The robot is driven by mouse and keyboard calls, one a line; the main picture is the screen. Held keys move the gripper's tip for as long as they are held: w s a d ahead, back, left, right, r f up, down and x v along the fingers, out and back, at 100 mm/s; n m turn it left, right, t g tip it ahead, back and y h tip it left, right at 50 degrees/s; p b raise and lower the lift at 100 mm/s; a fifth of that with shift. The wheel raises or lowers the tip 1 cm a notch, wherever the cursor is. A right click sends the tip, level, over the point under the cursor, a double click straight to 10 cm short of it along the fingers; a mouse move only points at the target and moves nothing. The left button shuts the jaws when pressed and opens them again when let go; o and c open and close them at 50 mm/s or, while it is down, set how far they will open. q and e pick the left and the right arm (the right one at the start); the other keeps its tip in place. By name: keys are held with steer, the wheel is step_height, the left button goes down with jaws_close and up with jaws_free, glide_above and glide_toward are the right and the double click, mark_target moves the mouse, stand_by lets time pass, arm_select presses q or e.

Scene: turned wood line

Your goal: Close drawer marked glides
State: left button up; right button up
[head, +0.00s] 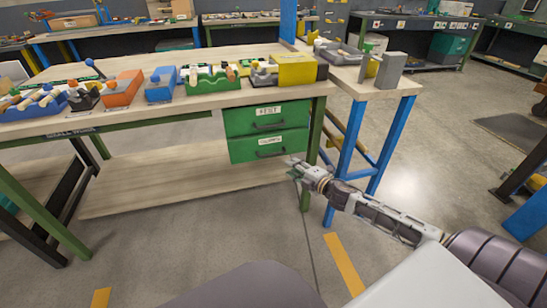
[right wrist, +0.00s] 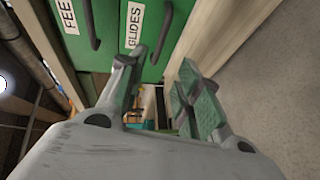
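The drawer marked glides (head: 245,154) is the lower of two green drawers under the bench top. Its white label and dark handle face me in the head view. Its front looks about level with the upper drawer; I cannot tell whether a small gap is left. In the right wrist view the glides drawer (right wrist: 118,52) shows turned on its side, with its label and handle just beyond the fingers. My right gripper (head: 292,168) is low by the drawer's right lower corner. In the right wrist view the gripper (right wrist: 160,75) has its fingers apart with nothing between them. My left gripper is not in view.
The upper drawer marked feet (head: 240,120) is above. A green bench leg (head: 316,130) and a blue leg (head: 350,140) stand close to the gripper's right. Bins and blocks line the bench top (head: 200,105). The lower wooden shelf (head: 150,185) is bare.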

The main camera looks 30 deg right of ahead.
arm_select(q)
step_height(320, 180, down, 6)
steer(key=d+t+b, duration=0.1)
steer(key=b, duration=0.3)
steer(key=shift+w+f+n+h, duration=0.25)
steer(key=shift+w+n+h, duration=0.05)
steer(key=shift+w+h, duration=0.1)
arm_select(e)
steer(key=x, duration=1.3)
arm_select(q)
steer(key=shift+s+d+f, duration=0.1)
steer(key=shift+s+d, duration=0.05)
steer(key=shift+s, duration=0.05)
arm_select(e)
steer(key=shift+w, duration=0.2)
steer(key=shift+c, duration=0.4)
steer(key=shift+f, duration=0.1)
jaws_close()
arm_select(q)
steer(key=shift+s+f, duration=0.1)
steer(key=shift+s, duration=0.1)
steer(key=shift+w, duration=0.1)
